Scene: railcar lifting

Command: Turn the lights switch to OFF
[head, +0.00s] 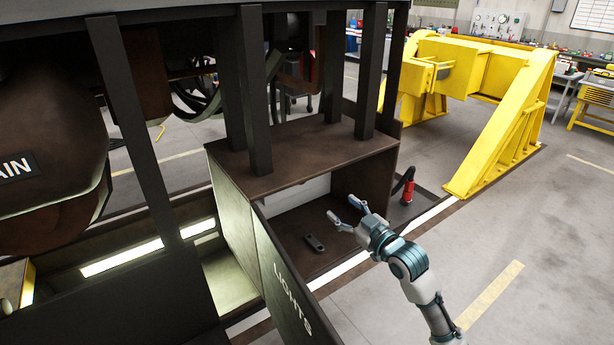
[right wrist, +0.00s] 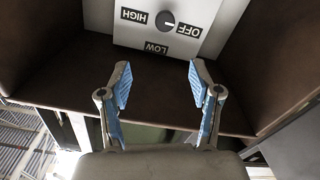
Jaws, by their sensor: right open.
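The lights switch (right wrist: 166,18) is a dark round knob on a pale panel (right wrist: 207,40) at the top of the right wrist view. The labels HIGH, LOW and OFF around it appear upside down, with OFF on the right. A small light mark on the knob seems to point right, toward OFF. My right gripper (head: 341,207) is open and empty at the mouth of the brown box (head: 290,180). Its two blue-padded fingers (right wrist: 157,82) are apart and clear of the knob. The knob is hidden in the head view. My left gripper is not in view.
The box door (head: 275,275), lettered LIGHTS, hangs open at the front left. A small dark object (head: 313,243) lies on the box floor. Dark posts (head: 253,90) rise above the box. A red cylinder (head: 407,190) and yellow stand (head: 505,120) are to the right.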

